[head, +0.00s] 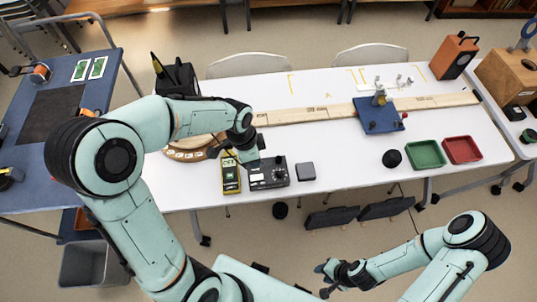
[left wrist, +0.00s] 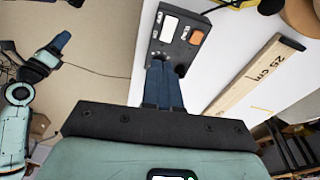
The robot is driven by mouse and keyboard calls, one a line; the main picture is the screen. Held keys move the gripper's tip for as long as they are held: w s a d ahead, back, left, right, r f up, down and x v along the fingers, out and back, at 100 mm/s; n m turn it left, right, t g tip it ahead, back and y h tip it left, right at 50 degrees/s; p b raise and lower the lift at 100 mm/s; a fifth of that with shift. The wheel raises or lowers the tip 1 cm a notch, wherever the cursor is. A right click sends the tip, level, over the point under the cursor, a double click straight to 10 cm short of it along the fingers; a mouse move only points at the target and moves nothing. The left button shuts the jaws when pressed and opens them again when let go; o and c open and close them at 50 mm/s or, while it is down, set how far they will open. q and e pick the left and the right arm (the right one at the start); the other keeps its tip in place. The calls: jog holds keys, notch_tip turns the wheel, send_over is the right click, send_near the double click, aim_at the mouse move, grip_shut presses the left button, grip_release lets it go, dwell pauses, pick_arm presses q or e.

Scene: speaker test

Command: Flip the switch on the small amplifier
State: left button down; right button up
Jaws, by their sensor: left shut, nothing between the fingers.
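The small amplifier (head: 268,173) is a dark box with knobs on the white table, right of a yellow meter (head: 231,176). In the left wrist view the amplifier (left wrist: 182,30) shows a white panel, an orange rocker switch (left wrist: 196,37) and round knobs. My left gripper (head: 255,159) is over the amplifier's far edge in the head view. Its blue fingers (left wrist: 163,66) are together and empty, at the amplifier's knob end, apart from the orange switch. I cannot tell whether they touch the box. My right gripper (head: 325,280) hangs off the table's front side, fingers apart and empty.
A small grey box (head: 305,172) sits just right of the amplifier. A long wooden ruler (head: 315,116) lies behind. A black speaker-like object (head: 177,76) stands back left. Green (head: 426,155) and red (head: 462,150) trays lie at right. The table's front edge is close.

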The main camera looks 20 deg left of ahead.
aim_at(261, 176)
pick_arm(q)
jog(key=shift+m, duration=0.5)
jog(key=f, duration=0.3)
jog(key=w+f, duration=0.1)
jog(key=f, duration=0.5)
jog(key=shift+w+d+f+b, duration=0.15)
jog(key=shift+d+b, duration=0.1)
jog(key=shift+b, duration=0.1)
jog(key=shift+w+f, duration=0.1)
jog(key=shift+f, duration=0.55)
pick_arm(e)
jog(key=shift+f, duration=0.4)
pick_arm(q)
jog(key=shift+d, duration=0.15)
